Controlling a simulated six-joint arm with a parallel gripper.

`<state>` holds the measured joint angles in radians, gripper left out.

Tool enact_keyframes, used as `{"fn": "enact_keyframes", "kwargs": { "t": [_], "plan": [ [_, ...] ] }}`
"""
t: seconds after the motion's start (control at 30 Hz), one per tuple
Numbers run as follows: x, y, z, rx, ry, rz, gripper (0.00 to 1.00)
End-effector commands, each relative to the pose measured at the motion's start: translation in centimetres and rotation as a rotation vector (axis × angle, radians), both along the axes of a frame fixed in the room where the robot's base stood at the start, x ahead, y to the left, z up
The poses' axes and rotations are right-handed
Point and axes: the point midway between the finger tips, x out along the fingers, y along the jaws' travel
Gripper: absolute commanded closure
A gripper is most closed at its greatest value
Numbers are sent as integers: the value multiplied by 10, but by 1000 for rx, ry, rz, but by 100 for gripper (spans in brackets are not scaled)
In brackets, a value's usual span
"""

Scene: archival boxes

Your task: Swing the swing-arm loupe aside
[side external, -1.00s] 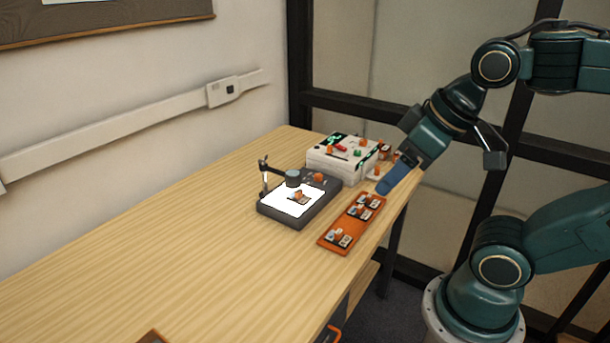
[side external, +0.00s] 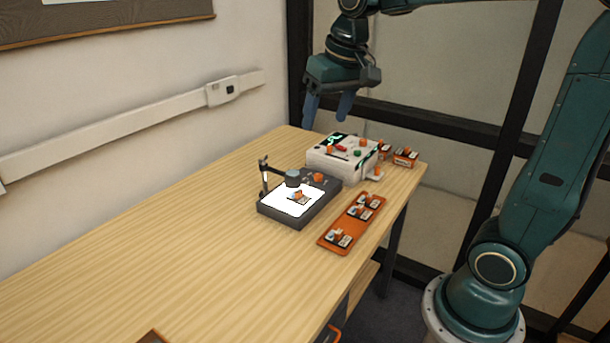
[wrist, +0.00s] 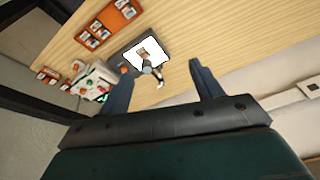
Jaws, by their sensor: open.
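The swing-arm loupe (side external: 292,178) is a dark round head on a short arm from a post at the left corner of the light box. The head hangs over the lit white panel of the light box (side external: 310,215), beside a small orange-and-grey piece (side external: 298,197) on that panel. In the wrist view the loupe (wrist: 148,67) shows over the panel's edge. My gripper (side external: 328,118) is open and empty, fingers pointing down, high above the table behind the white box. In the wrist view its two blue fingers (wrist: 157,80) stand apart, with the loupe beyond them.
A white box with coloured knobs (side external: 335,168) stands just behind the light box. An orange tray (side external: 347,224) with several small pieces lies to the right. More small orange pieces (side external: 405,157) sit at the back right corner. The table's left part is clear.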

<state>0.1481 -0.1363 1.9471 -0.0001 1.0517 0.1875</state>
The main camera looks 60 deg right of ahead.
Motion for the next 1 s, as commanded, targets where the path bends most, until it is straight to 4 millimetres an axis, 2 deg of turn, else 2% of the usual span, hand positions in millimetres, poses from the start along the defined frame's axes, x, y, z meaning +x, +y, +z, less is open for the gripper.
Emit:
{"fn": "enact_keyframes", "kwargs": {
  "t": [0.03, 0.27, 0.5, 0.8, 1.0],
  "plan": [
    [12, -6, -2, 5, 15, -22, 35],
    [61, -32, -16, 28, 73, -118, 35],
    [107, -62, -41, 52, 134, -218, 35],
    [156, -104, -87, 81, 208, -344, 35],
    [176, -127, -117, 96, 247, -411, 35]
  ]
}}
